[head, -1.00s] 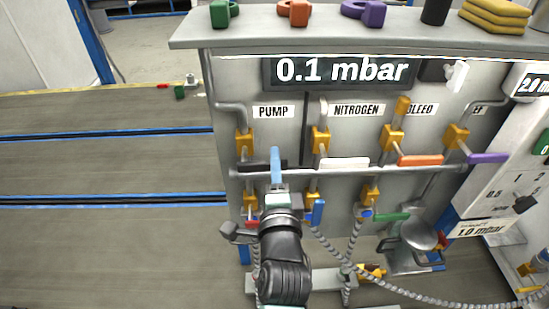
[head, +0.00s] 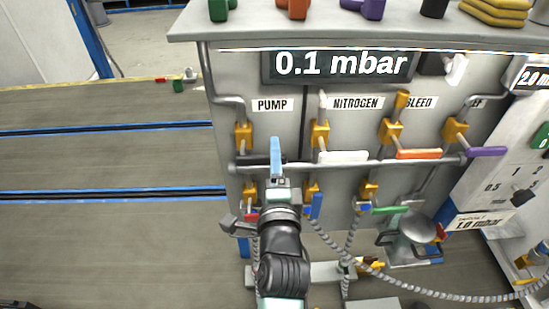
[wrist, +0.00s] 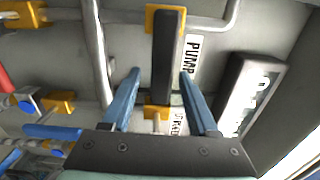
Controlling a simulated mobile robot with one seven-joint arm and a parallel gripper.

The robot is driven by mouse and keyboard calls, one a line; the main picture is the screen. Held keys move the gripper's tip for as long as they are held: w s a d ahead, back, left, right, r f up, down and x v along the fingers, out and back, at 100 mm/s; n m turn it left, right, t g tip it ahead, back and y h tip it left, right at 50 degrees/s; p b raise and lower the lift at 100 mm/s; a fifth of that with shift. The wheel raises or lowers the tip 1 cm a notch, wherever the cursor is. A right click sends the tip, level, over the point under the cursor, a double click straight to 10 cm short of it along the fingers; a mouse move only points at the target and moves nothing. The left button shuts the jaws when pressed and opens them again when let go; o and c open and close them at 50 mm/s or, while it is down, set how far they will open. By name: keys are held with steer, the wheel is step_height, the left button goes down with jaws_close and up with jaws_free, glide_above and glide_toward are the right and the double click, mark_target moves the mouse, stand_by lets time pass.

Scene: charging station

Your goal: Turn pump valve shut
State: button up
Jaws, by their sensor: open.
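The pump valve has a black bar handle (head: 256,159) lying sideways under the PUMP label (head: 272,105), on a yellow valve body (head: 244,135). My gripper (head: 276,150) is in front of the handle's right part and hides some of it. In the wrist view the black handle (wrist: 169,55) runs between the two blue fingers of my gripper (wrist: 159,73). The fingers are open, one on each side, with gaps visible beside the handle. I cannot tell how deep the handle sits between them. The display (head: 340,66) reads 0.1 mbar.
To the right are the white nitrogen handle (head: 343,157), the orange bleed handle (head: 418,154) and a purple handle (head: 486,151). A horizontal pipe (head: 380,168) crosses the panel. Hoses (head: 328,250) hang below.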

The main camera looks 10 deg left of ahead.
steer(key=shift+s, duration=0.1)
steer(key=b+v, duration=0.3)
steer(key=v, duration=0.9)
steer(key=shift+s, duration=0.4)
step_height(320, 180, up, 19)
steer(key=w+d+n+t, duration=0.1)
steer(key=w+n+t, duration=0.25)
steer(key=n, duration=0.45)
steer(key=s+d+r+n+t+h, duration=0.1)
steer(key=s+r+n+t+h, duration=0.1)
steer(key=r, duration=0.8)
steer(key=s+d+r+n+t+h, duration=0.1)
steer(key=s+r+n+t, duration=0.3)
steer(key=r, duration=0.7)
steer(key=shift+s+d+r+n+h, duration=0.35)
steer(key=shift+s+d+n, duration=0.25)
steer(key=shift+s+n, duration=0.4)
